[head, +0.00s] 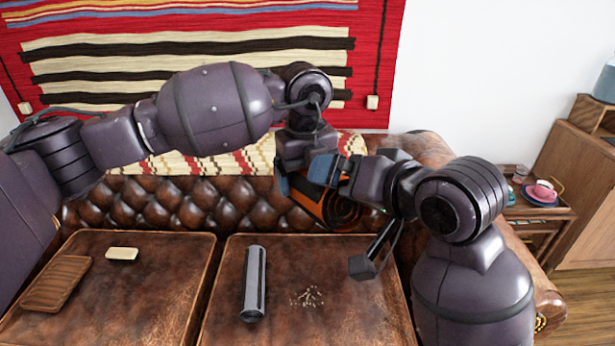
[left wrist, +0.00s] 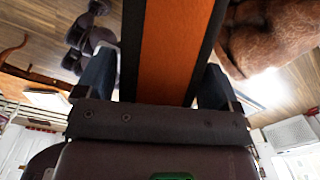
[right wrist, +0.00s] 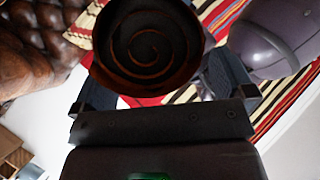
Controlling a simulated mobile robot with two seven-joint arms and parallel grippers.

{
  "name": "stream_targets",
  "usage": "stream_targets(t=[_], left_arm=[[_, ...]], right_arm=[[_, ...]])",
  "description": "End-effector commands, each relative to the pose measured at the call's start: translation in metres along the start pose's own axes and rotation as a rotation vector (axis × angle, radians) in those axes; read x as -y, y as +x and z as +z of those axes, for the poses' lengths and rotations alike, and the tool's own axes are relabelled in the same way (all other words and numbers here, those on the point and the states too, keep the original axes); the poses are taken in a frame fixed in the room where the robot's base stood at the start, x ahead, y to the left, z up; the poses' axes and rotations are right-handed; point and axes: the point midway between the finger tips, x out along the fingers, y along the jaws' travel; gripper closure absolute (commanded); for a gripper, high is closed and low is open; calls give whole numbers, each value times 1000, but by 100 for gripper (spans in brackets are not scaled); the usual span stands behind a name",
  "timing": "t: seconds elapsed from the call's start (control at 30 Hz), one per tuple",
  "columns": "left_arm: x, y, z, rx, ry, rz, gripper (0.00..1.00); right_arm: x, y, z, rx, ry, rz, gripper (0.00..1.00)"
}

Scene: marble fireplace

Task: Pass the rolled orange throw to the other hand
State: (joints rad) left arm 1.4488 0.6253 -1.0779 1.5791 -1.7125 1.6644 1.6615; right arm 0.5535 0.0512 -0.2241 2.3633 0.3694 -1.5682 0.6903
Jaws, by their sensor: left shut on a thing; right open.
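The rolled orange throw (head: 343,209) is held up in front of the sofa back, its dark-edged spiral end showing in the head view. My left gripper (head: 303,178) is shut on it from above; in the left wrist view its orange and dark bands (left wrist: 165,50) run between the fingers. My right gripper (head: 332,182) is open beside the throw. In the right wrist view the spiral end (right wrist: 148,45) lies in front of and between the spread fingers. My arms hide part of the throw in the head view.
On the brown leather sofa (head: 130,205) lie a grey cylinder (head: 254,285), scattered small bits (head: 307,297), a cream block (head: 122,254) and a ribbed brown tray (head: 57,283). A striped red hanging (head: 376,60) covers the wall.

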Motion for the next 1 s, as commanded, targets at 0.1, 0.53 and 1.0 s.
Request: stream_targets(t=[0.1,0.53,1.0], left_arm=[[-3,26,-7,-6,-2,37,73],[-3,22,-6,-6,0,34,74],[-3,20,-5,-5,0,33,74]], right_arm=[[19,-8,-15,-91,7,-90,0],[-143,9,34,-224,168,148,0],[-282,-18,184,-172,-89,432,0]])
